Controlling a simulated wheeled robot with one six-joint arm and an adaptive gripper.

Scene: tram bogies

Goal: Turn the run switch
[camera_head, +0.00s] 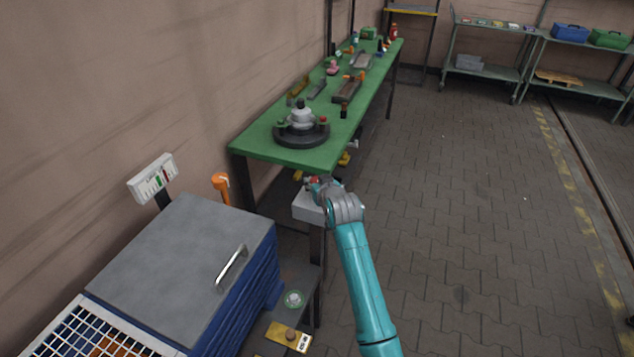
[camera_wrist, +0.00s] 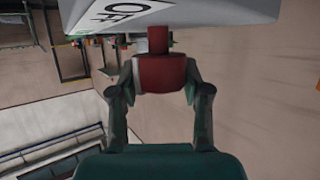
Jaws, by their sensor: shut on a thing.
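The run switch is a red knob (camera_wrist: 161,74) on a light grey box with black letters that read as OFF in the wrist view, where the picture looks upside down. The box (camera_head: 308,208) stands on a post near the front end of the green bench in the head view. My gripper (camera_wrist: 162,80) has one finger on each side of the knob and is shut on it. In the head view my gripper (camera_head: 316,184) is at the top of the box, and my arm hides part of the box and most of the knob.
A green workbench (camera_head: 262,146) with several parts on it runs along the wall behind the box. A blue cabinet with a grey lid (camera_head: 190,245) stands at the left. Shelves (camera_head: 490,70) stand at the back right. The paved floor (camera_head: 470,210) on the right is clear.

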